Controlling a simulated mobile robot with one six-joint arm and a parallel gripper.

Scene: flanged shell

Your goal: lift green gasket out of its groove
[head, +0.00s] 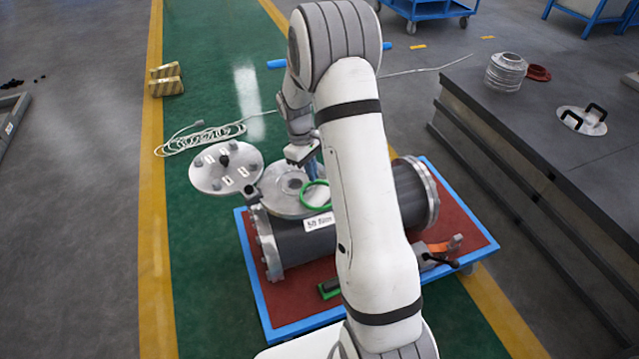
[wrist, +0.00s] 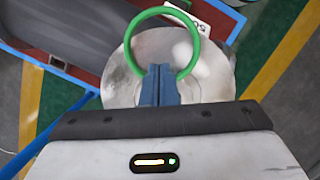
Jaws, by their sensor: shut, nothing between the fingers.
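The green gasket (head: 316,194) is a ring at the right side of the silver round flange (head: 283,201) on top of the grey shell. In the wrist view the gasket (wrist: 196,35) reaches past the flange's upper edge (wrist: 222,65), so it looks off-centre or raised; I cannot tell whether any of it sits in the groove. My gripper (head: 312,174) is over the flange with its blue fingers pointing down. In the wrist view the fingers (wrist: 160,68) are shut together with nothing between them. They cover the near part of the ring, and contact there is unclear.
The round cover (head: 226,167) is swung out to the left of the flange. The shell (head: 298,245) rests on a red-topped, blue-edged cart (head: 290,317). A green-and-black item (head: 329,289) and an orange-and-grey tool (head: 440,248) lie on it. A coiled cable (head: 200,138) lies behind.

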